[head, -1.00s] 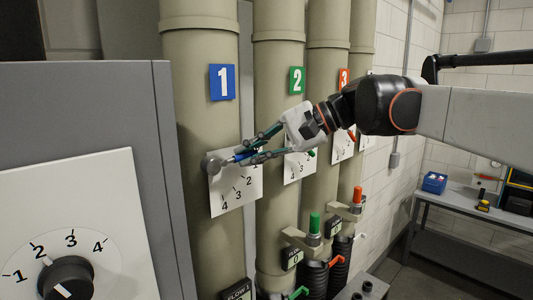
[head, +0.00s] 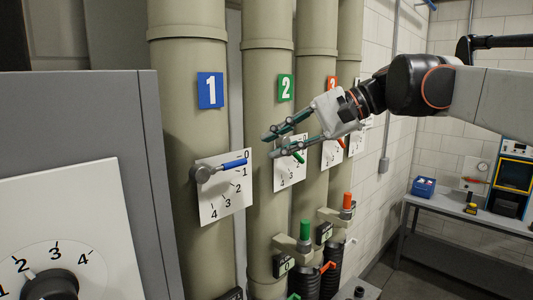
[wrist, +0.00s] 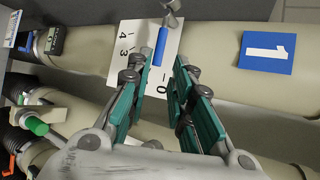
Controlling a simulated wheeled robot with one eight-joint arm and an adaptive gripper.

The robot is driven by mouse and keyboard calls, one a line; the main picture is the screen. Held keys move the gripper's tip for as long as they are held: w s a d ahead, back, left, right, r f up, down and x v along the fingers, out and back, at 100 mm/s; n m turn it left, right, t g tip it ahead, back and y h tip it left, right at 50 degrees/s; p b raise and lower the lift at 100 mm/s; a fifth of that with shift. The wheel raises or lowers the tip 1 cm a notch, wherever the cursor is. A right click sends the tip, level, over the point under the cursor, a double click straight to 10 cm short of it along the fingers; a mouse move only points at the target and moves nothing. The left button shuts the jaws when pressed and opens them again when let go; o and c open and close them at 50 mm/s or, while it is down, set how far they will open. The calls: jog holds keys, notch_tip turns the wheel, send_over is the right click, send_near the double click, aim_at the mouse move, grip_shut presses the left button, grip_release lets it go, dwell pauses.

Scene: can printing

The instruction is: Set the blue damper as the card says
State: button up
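The blue damper lever (head: 232,164) sits on a white scale plate (head: 212,210) on the pipe under the blue "1" sign (head: 210,90). Its tip points between the marks 0 and 1. In the wrist view the blue lever (wrist: 161,45) shows just beyond the fingers, with its grey pivot (wrist: 172,8). My gripper (head: 268,144) is open and empty, to the right of the lever and apart from it. Both fingers also show in the wrist view (wrist: 157,75). I cannot make out an instruction card.
A green lever (head: 299,157) on pipe 2 lies just below my fingers. A cabinet with a black dial (head: 50,286) stands close at the left. Green (head: 305,230) and red (head: 347,201) capped knobs project lower down. A workbench (head: 470,216) stands at the right.

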jog(key=shift+v, duration=1.5)
jog(key=s+d+f+n+t+h+b, duration=0.1)
jog(key=s+d+f+h+b, duration=0.3)
jog(key=f+b, duration=0.9)
jog(key=s+d+f+n+t+h+b, duration=0.2)
jog(key=s+d+f+b, duration=0.6)
jog(key=f, duration=2.7)
jog(key=s+d+f+n+t+h+b, duration=0.1)
jog(key=s+d+f+t+h+b, duration=0.2)
jog(key=f+b, duration=1.5)
jog(key=s+d+f+h, duration=0.3)
jog(key=s+d+f, duration=0.1)
jog(key=s+f, duration=0.1)
jog(key=shift+f+t, duration=0.4)
jog(key=shift+f, duration=0.4)
